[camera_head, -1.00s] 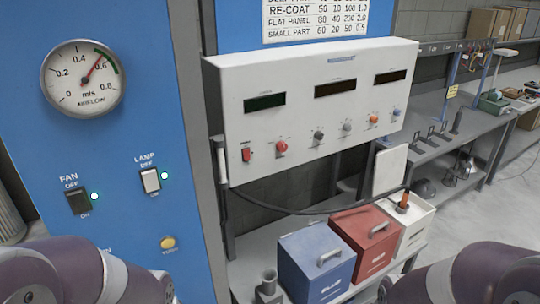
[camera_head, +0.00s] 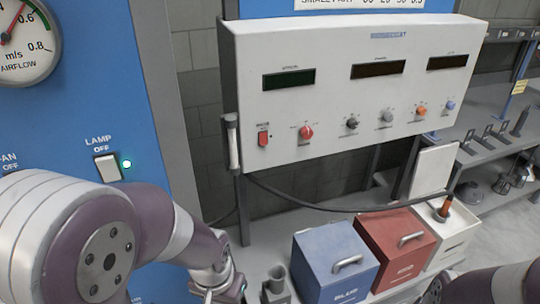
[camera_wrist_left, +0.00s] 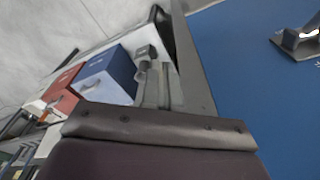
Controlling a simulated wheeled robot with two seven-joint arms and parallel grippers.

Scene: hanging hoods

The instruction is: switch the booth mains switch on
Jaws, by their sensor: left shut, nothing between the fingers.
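A red rocker switch (camera_head: 263,137) sits at the lower left of the white control box (camera_head: 350,40); its label is too small to read, and I cannot tell if it is the mains switch. The box's displays are dark. My left arm comes in at lower left in the head view, its wrist at the bottom edge, below and left of the red switch and apart from it. In the left wrist view the left gripper's fingers (camera_wrist_left: 155,85) look shut and empty. My right gripper is out of view; only part of that arm shows at bottom right.
Below the box stand a blue bin (camera_head: 335,265), a red bin (camera_head: 395,245) and a white bin (camera_head: 450,235). A dark cable hangs above them.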

